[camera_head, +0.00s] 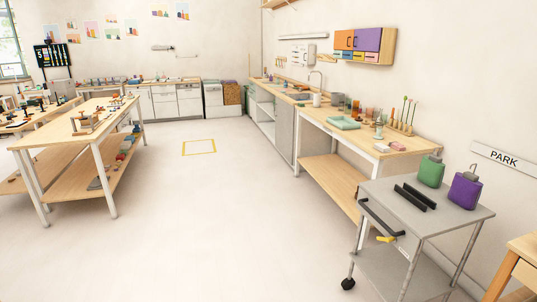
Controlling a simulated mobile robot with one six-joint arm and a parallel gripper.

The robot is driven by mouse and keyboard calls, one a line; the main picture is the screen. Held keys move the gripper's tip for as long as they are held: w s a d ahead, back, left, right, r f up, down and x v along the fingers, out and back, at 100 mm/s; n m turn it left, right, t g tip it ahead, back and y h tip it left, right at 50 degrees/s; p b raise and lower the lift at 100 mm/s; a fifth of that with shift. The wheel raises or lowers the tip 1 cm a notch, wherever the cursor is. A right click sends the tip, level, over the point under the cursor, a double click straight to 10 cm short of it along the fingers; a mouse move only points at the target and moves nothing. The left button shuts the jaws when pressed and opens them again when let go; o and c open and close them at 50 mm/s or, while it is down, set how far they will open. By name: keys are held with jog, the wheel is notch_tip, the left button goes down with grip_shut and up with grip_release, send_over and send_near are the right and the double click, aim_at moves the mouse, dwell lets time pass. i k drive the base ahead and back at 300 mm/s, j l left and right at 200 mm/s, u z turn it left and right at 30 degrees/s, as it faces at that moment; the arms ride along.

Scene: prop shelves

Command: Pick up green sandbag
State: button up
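A green sandbag (431,171) stands upright on the top of a grey cart (466,218) at the right, near its back edge. A purple sandbag (465,190) with a hook-like loop on top stands just right of it, close to the cart's right side. Two black bars (414,197) lie side by side on the cart top, in front of and left of the green sandbag. My gripper is not in this view.
The cart has a black handle (382,219), a yellow part below it, and a wheel at its lower left. A wooden workbench (402,147) stands behind it. A wooden table (60,131) is at left. The floor between is clear, with a yellow-outlined square (199,153).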

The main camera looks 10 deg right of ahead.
aim_at(431, 173)
jog(key=i, duration=0.5)
jog(key=i+j+z, duration=0.15)
jog(key=i, duration=0.35)
jog(key=i+j, duration=0.1)
jog(key=i, duration=0.4)
jog(key=i+j+z, duration=0.1)
jog(key=i, duration=0.4)
jog(key=i+j, duration=0.15)
jog(key=i, duration=0.35)
jog(key=i+l+z, duration=0.1)
jog(key=z, duration=0.35)
jog(key=i+z, duration=0.3)
jog(key=z, duration=0.2)
jog(key=i+z, duration=0.2)
jog(key=z, duration=0.25)
jog(key=i+j+z, duration=0.15)
jog(key=z, duration=0.3)
jog(key=i+j+z, duration=0.2)
jog(key=z, duration=0.3)
jog(key=i+j+z, duration=0.15)
jog(key=z, duration=0.3)
jog(key=j+z, duration=0.35)
jog(key=z, duration=0.15)
jog(key=i+j+z, duration=0.3)
jog(key=k+j, duration=0.05)
jog(key=j, duration=0.05)
